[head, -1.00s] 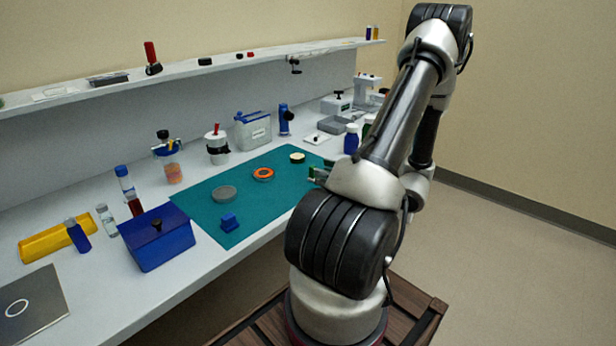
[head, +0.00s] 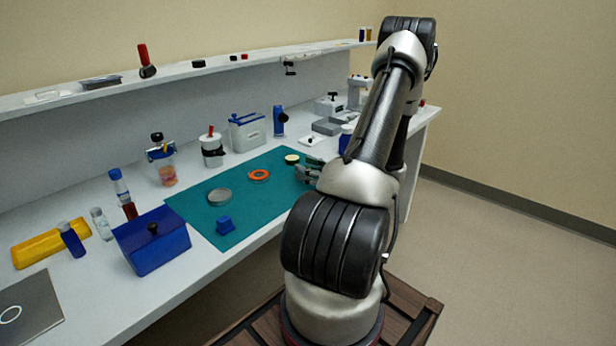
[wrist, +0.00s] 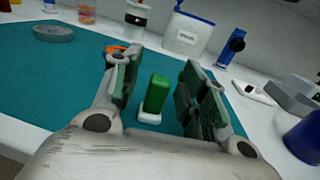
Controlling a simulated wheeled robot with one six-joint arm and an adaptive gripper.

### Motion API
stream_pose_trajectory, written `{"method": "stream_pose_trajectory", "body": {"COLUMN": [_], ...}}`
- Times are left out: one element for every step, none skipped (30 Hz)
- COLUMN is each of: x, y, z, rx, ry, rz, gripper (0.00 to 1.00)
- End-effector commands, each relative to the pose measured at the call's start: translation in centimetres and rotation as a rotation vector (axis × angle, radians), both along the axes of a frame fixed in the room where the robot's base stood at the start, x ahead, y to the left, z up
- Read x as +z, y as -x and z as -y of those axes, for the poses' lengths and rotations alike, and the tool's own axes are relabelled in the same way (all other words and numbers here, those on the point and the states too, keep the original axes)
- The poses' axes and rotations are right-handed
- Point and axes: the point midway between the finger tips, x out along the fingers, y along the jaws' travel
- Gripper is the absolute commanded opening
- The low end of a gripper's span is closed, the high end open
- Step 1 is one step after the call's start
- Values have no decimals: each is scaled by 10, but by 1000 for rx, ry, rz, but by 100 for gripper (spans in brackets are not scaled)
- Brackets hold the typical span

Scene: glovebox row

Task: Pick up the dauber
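A small upright green block on a white foot, which I take to be the dauber (wrist: 156,95), stands on the teal mat (wrist: 60,75) in the wrist view. My gripper (wrist: 160,75) is open, with one green-padded finger on each side of it. The dauber shows between the fingers with a gap on both sides. In the head view my gripper (head: 305,170) is low over the right end of the mat, and I cannot make out the dauber there.
Behind stand a white container (head: 247,131) and a blue upright tool (head: 279,120). A blue bottle (wrist: 303,138) is close on the right.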

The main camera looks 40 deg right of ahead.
Motion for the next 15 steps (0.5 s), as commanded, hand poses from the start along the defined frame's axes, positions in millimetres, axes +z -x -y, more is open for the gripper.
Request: {"method": "stream_pose_trajectory", "body": {"x": [0, 0, 0, 0, 0, 0, 0, 0, 0, 0, 0, 0, 0, 0, 0], "y": [0, 0, 0, 0, 0, 0, 0, 0, 0, 0, 0, 0, 0, 0, 0], "z": [0, 0, 0, 0, 0, 0, 0, 0, 0, 0, 0, 0, 0, 0, 0], "rx": [0, 0, 0, 0, 0, 0, 0, 0, 0, 0, 0, 0, 0, 0, 0], "ry": [0, 0, 0, 0, 0, 0, 0, 0, 0, 0, 0, 0, 0, 0, 1], "rz": [0, 0, 0, 0, 0, 0, 0, 0, 0, 0, 0, 0, 0, 0, 0], "gripper": [32, 26, 19, 14, 8, 6, 6, 6, 6, 6, 6, 6, 6, 6, 6]}}
